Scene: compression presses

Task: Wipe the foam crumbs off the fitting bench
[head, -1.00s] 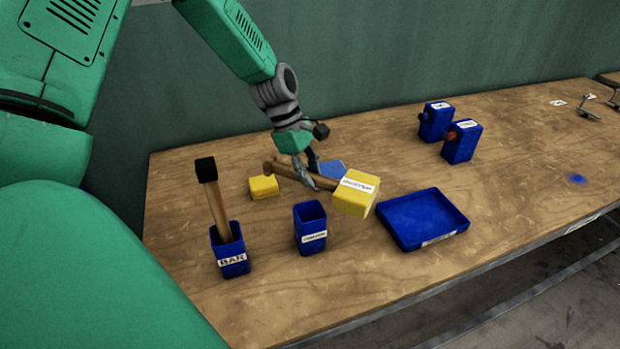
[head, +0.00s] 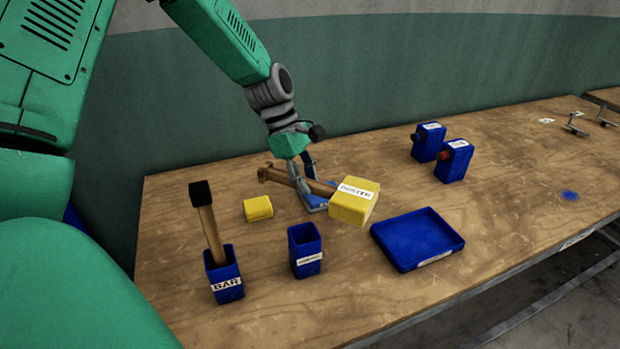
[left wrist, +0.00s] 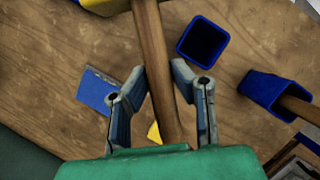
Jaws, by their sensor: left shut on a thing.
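A tool with a wooden handle (head: 285,178) and a yellow labelled block head (head: 353,203) is in my left gripper (head: 307,195). The fingers are shut around the handle, with the head out to the right, seemingly above the bench (head: 480,240). In the left wrist view the handle (left wrist: 152,50) runs between the fingers (left wrist: 158,85). A small patch of blue crumbs (head: 569,195) lies on the bench at the far right, well away from the tool. My right gripper is not in view.
A flat blue piece (head: 318,200) and a yellow block (head: 258,208) lie near the gripper. An empty blue holder (head: 305,252), a BAR holder (head: 226,275) with a black-topped tool, and a blue tray (head: 418,240) stand in front. Two blue boxes (head: 454,162) stand behind.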

